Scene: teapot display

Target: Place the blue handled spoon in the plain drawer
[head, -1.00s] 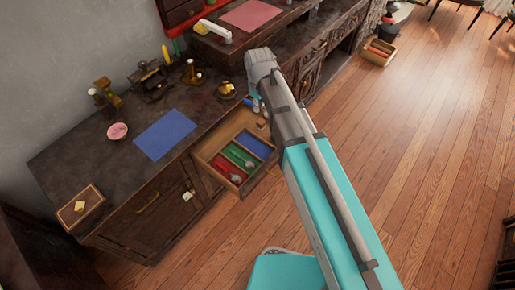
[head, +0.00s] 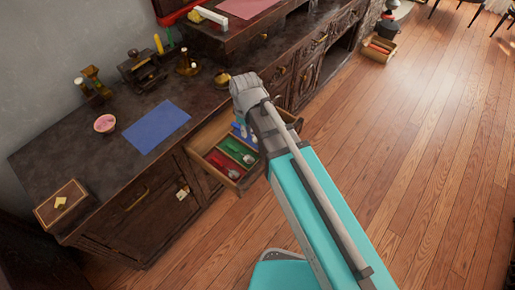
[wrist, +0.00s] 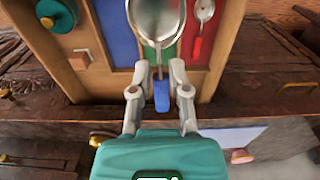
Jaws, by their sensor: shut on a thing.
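My gripper (wrist: 160,80) is shut on the blue handled spoon. The spoon's large metal bowl (wrist: 158,18) points to the top of the wrist view, and its short blue handle (wrist: 162,97) shows between the fingers. The spoon appears above the open wooden drawer. The drawer has blue (wrist: 118,35), green (wrist: 170,55) and red (wrist: 212,28) lined compartments, and a plain wood part (wrist: 85,75) at the left of the wrist view. In the head view, my gripper (head: 242,132) covers most of the blue and plain parts.
Spoons lie in the red (head: 222,166) and green (head: 238,152) compartments. A green round thing (wrist: 55,14) and a small brass-coloured thing (wrist: 79,60) are at the plain side. The dark cabinet top holds a blue sheet (head: 157,130) and a wooden box (head: 62,205).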

